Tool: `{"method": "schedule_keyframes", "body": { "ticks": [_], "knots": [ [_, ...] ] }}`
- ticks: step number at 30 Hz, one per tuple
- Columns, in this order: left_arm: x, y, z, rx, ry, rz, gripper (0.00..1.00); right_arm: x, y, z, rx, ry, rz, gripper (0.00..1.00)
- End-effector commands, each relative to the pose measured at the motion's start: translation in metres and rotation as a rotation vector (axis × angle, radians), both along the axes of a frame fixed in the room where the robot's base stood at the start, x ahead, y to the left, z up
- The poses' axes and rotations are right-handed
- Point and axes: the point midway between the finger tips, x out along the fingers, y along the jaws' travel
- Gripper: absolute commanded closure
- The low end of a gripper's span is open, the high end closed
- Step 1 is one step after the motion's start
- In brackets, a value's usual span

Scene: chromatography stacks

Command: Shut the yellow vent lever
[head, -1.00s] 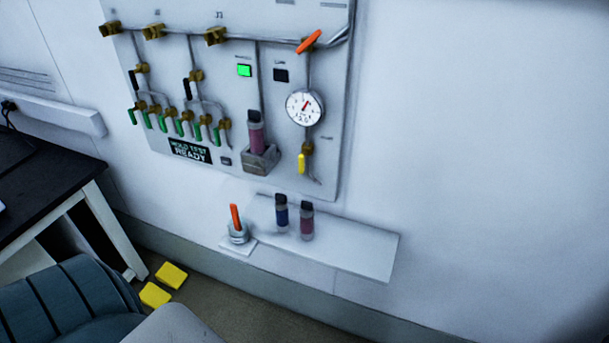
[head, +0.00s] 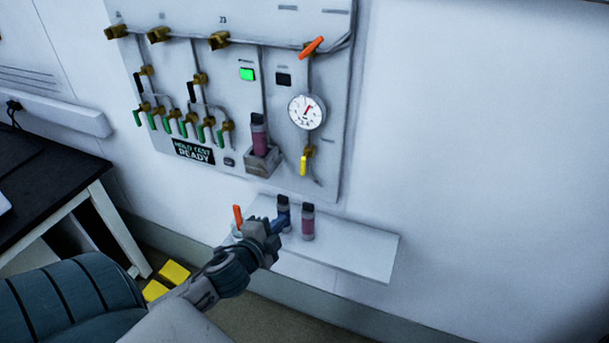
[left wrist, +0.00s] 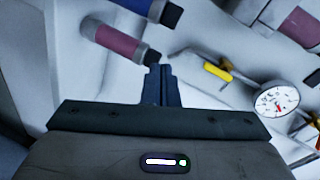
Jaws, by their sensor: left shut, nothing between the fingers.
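The yellow vent lever (head: 303,165) hangs pointing down from a brass valve below the round gauge (head: 306,112) on the wall panel. In the left wrist view the lever (left wrist: 217,72) is right of the fingertips, and the gauge (left wrist: 277,103) is beyond it. My left gripper (head: 281,222) is shut and empty, low in front of the shelf, below and left of the lever and apart from it. Its closed fingers (left wrist: 160,72) show in the left wrist view. My right gripper is not in view.
A shelf (head: 350,255) below the panel holds a dark blue-banded vial (head: 284,204), partly hidden by my gripper, and a maroon-banded vial (head: 308,222). An orange-handled item (head: 238,216) stands at the left. A maroon column (head: 259,135) sits in a panel holder. An orange lever (head: 312,45) sticks out above the gauge.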

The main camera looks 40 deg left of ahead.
Motion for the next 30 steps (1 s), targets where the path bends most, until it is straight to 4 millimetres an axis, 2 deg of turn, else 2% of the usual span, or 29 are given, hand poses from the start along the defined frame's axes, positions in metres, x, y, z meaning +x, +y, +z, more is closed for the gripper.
{"method": "schedule_keyframes", "body": {
  "ticks": [1, 3, 8, 23, 30],
  "knots": [
    [0.005, -0.006, 0.027, 0.080, -0.060, -0.069, 1.00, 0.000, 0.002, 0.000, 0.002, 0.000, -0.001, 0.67],
    [0.011, -0.014, 0.048, 0.174, -0.122, -0.148, 1.00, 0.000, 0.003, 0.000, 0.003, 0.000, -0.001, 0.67],
    [0.017, -0.026, 0.072, 0.309, -0.203, -0.266, 1.00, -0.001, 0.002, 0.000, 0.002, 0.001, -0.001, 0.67],
    [0.021, -0.029, 0.076, 0.335, -0.218, -0.290, 1.00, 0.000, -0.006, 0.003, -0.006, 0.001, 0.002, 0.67],
    [0.039, -0.030, 0.078, 0.331, -0.219, -0.287, 1.00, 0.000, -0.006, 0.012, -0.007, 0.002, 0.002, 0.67]
  ]
}}
